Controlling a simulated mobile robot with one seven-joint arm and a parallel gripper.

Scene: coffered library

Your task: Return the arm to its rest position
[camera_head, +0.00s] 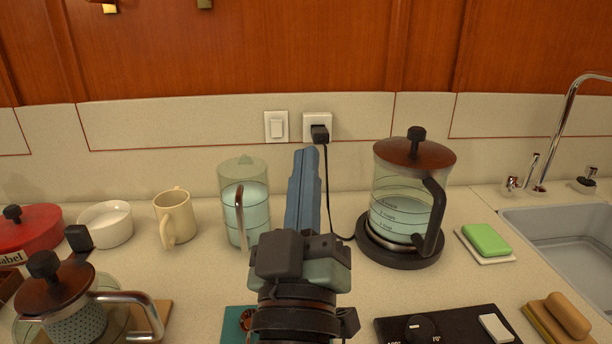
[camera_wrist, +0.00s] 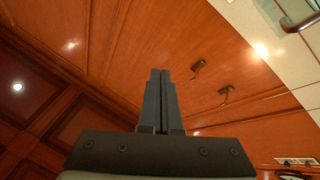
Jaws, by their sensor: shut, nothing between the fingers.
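My gripper (camera_head: 308,165) rises in the middle of the head view, its blue-grey fingers pointing up in front of the backsplash. The fingers are together with nothing between them. In the wrist view my gripper (camera_wrist: 160,75) also shows shut, against wooden panels. In the head view a clear pitcher of pale liquid (camera_head: 233,220) stands to the left of the fingers and a glass kettle (camera_head: 398,205) to the right. I cannot tell whether the fingers touch anything.
A cream mug (camera_head: 176,217), white bowl (camera_head: 106,224) and red pot (camera_head: 28,232) stand left. A teapot (camera_head: 62,298) is at the front left. A green sponge (camera_head: 486,239) lies near the sink (camera_head: 570,236). A dark control panel (camera_head: 450,328) is at the front. A cord (camera_head: 328,185) hangs behind the fingers.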

